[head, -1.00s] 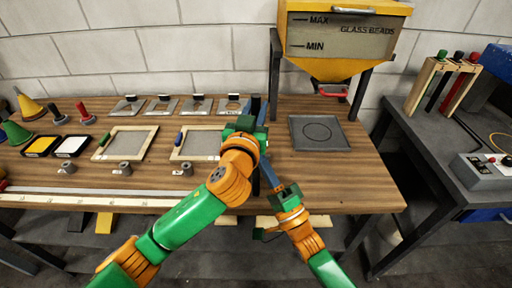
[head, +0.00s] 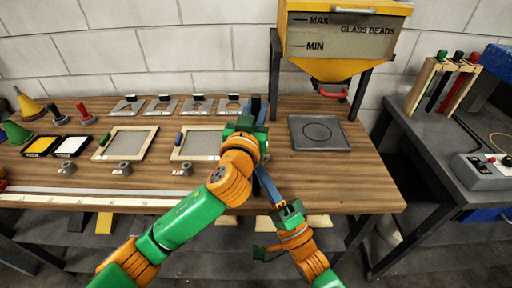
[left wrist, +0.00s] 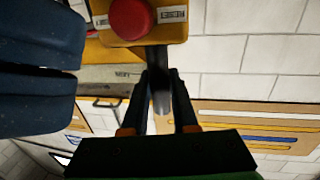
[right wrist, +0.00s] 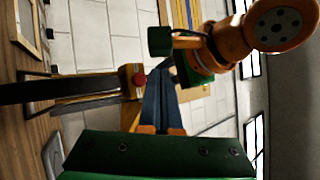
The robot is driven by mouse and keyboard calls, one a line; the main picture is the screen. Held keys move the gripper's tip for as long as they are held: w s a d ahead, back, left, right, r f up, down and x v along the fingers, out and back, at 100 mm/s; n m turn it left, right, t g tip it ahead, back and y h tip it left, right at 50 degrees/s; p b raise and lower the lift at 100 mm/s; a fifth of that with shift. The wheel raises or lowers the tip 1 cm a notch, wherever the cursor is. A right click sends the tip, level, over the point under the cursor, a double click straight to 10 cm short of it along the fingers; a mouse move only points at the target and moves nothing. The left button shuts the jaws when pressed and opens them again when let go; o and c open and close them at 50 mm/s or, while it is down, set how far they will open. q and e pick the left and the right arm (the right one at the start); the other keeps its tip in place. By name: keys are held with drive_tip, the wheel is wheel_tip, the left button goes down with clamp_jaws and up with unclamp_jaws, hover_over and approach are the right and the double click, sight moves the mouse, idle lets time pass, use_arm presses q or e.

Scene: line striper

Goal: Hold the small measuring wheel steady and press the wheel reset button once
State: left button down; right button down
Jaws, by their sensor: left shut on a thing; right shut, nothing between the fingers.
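The measuring wheel shows as a yellow box (left wrist: 160,32) with a red reset button (left wrist: 128,18) and "RESET" labels, on a dark shaft (left wrist: 160,90). My left gripper (left wrist: 160,80) is shut on that shaft, just below the box. In the head view my left gripper (head: 258,112) hides most of the measuring wheel. My right gripper (right wrist: 163,64) is shut and empty, its fingertips beside the red button (right wrist: 138,80). Its blue fingers (left wrist: 38,75) fill the left of the left wrist view, next to the box. I cannot tell whether they touch it.
The wooden workbench (head: 330,185) holds framed screens (head: 125,143), metal stencils (head: 160,107) and a grey tray (head: 320,132). A yellow glass-bead hopper (head: 345,40) stands behind. A dark side table (head: 460,160) with a control box is at the right.

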drive_tip(key=s, duration=0.3)
idle(0.6)
use_arm(q)
drive_tip(key=c, duration=0.6)
unclamp_jaws()
use_arm(e)
drive_tip(key=shift+w, duration=0.1)
